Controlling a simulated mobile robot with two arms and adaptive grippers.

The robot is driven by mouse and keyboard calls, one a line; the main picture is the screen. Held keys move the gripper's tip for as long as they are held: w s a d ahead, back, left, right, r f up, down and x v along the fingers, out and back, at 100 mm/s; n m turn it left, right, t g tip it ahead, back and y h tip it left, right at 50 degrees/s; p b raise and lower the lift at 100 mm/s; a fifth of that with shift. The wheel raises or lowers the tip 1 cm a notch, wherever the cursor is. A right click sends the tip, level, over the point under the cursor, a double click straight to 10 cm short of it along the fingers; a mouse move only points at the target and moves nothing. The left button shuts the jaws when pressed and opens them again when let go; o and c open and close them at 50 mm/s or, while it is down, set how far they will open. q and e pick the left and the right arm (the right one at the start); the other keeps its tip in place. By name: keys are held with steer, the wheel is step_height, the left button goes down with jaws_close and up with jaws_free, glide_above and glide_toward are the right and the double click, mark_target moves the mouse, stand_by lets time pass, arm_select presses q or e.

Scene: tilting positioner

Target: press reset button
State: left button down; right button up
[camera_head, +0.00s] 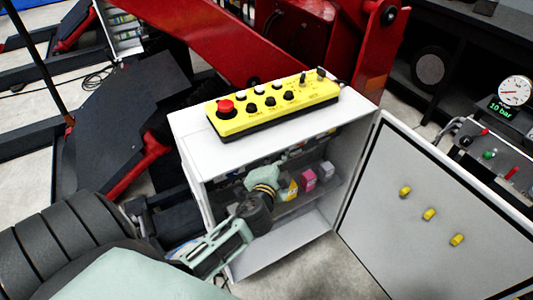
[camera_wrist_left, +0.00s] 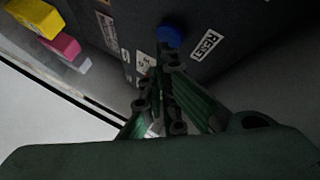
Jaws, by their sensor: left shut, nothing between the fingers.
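The blue button (camera_wrist_left: 169,37) sits on a dark panel inside the cabinet, in the left wrist view. A white label reading RESET (camera_wrist_left: 206,44) is right beside it. My left gripper (camera_wrist_left: 163,75) is shut and empty, its fingers pointing at the panel just below the button in the picture. I cannot tell whether the tips touch anything. In the head view my left gripper (camera_head: 264,178) reaches into the open white cabinet (camera_head: 193,152); its tips and the blue button are hidden there. My right gripper is not in view.
Yellow, pink and white blocks (camera_head: 309,181) are right of my gripper inside the cabinet. A yellow control box with a red button (camera_head: 225,107) lies on top. The open door (camera_head: 440,200) spreads to the right. Red machinery (camera_head: 220,50) stands behind.

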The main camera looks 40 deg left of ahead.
arm_select(q)
steer(key=shift+s+d, duration=0.1)
steer(key=shift+d, duration=0.15)
steer(key=shift+s+d+b, duration=0.1)
steer(key=shift+s+d, duration=0.2)
steer(key=shift+d, duration=0.45)
steer(key=shift+s+d+b, duration=0.15)
steer(key=shift+s+d, duration=0.2)
steer(key=shift+d, duration=0.45)
steer(key=shift+s+d+b, duration=0.1)
steer(key=shift+s+d, duration=0.2)
steer(key=shift+d, duration=0.45)
